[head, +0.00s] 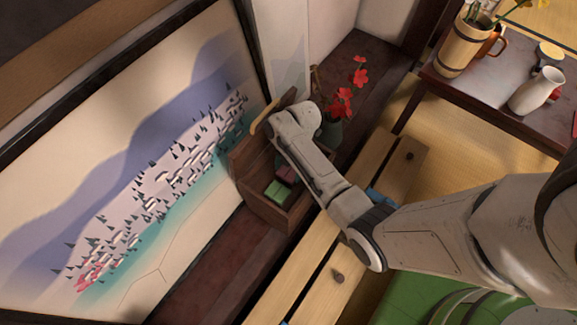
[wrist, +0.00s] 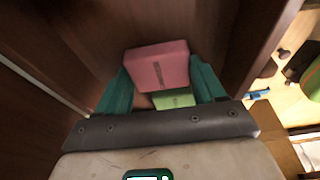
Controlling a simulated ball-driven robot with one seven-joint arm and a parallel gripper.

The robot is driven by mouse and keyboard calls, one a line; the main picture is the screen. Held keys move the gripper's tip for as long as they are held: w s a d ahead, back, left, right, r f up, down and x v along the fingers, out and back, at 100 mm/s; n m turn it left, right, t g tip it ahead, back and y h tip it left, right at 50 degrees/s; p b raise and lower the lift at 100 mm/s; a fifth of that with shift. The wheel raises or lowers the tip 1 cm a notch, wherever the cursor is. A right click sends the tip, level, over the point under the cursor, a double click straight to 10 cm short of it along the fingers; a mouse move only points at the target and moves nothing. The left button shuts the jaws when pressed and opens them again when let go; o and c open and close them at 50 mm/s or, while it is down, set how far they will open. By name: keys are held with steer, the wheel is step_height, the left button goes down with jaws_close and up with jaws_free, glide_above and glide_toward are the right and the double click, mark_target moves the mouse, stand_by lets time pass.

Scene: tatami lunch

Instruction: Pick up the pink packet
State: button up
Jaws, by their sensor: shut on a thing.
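The pink packet (wrist: 158,66) is between the two green fingers of my gripper (wrist: 160,88) in the wrist view. My gripper is shut on it. A green packet (wrist: 173,100) lies below and behind the pink one. In the head view, a wooden box (head: 259,209) holds green packets (head: 278,190), with the pink packet (head: 285,174) beside them, partly hidden by my arm.
The box stands against a painted panel (head: 130,190). A dark vase with red flowers (head: 345,97) stands close by my wrist.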

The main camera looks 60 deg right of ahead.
steer(key=c, duration=0.4)
steer(key=shift+r, duration=0.1)
